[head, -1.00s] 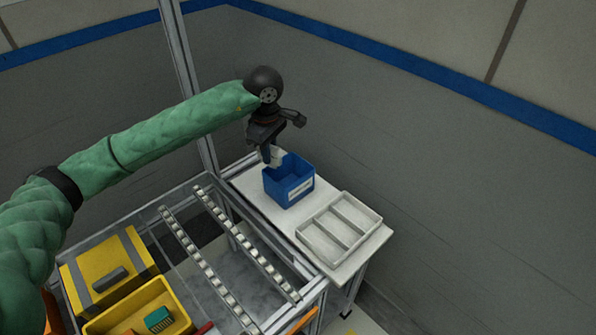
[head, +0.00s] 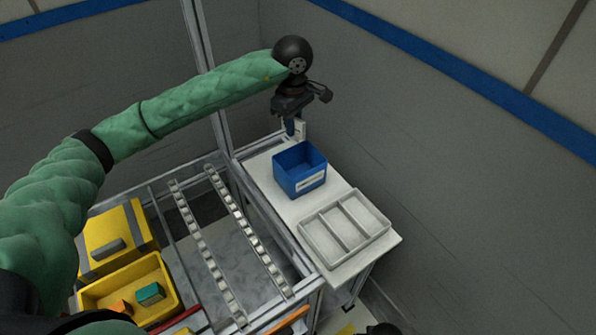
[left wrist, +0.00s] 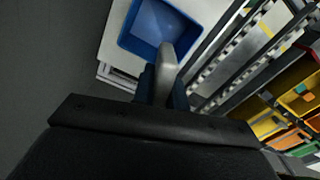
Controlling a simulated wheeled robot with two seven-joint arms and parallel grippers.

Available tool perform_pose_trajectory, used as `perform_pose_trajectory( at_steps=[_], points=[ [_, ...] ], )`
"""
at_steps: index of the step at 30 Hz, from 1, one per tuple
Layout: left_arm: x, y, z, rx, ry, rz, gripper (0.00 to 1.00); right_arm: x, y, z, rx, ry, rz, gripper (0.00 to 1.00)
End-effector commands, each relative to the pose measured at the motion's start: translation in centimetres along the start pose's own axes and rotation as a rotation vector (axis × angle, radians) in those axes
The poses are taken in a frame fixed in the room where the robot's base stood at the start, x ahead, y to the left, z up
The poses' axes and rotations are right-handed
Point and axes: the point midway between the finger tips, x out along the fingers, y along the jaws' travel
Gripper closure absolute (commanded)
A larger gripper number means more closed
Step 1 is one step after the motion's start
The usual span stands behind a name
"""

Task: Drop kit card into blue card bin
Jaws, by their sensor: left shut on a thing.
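The blue card bin (head: 299,180) stands upright on a white side table, with a white label on its front. My left gripper (head: 294,128) is at the bin's far side, fingers pointing down, just behind and above its back rim. It is shut on the kit card (head: 301,130), a pale thin piece. In the left wrist view the pale card (left wrist: 167,62) stands out from the fingers and overlaps the near edge of the blue bin (left wrist: 160,28). The inside of the bin looks empty there. My right gripper is not clearly in view.
A light grey tray with compartments (head: 330,240) lies beside the bin on the white table (head: 262,172). A metal frame with roller rails (head: 240,225) stands to the left. A yellow bin (head: 112,290) holds a green and an orange item. A metal post (head: 205,60) rises near my left arm.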

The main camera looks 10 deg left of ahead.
Motion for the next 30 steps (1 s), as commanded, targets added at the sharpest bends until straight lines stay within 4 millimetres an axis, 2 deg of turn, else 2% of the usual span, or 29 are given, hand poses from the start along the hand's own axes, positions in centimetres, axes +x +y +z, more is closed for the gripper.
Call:
perform_pose_trajectory(
  at_steps=[18,28,29,30],
  points=[
    [5.3,0.0,0.0,-0.001,0.0,0.0,1.0,0.6,0.1,0.2,0.0,0.0,0.001,0.64],
    [5.7,0.0,0.0,-0.001,0.0,0.001,1.0,0.8,0.0,0.4,0.001,-0.002,0.0,0.64],
    [5.7,0.0,0.0,-0.001,0.0,0.001,0.82,0.8,0.0,0.4,0.001,-0.002,0.0,0.64],
    [5.7,0.0,0.0,-0.001,0.0,0.001,0.74,0.8,0.0,0.4,0.001,-0.002,0.0,0.64]
  ],
)
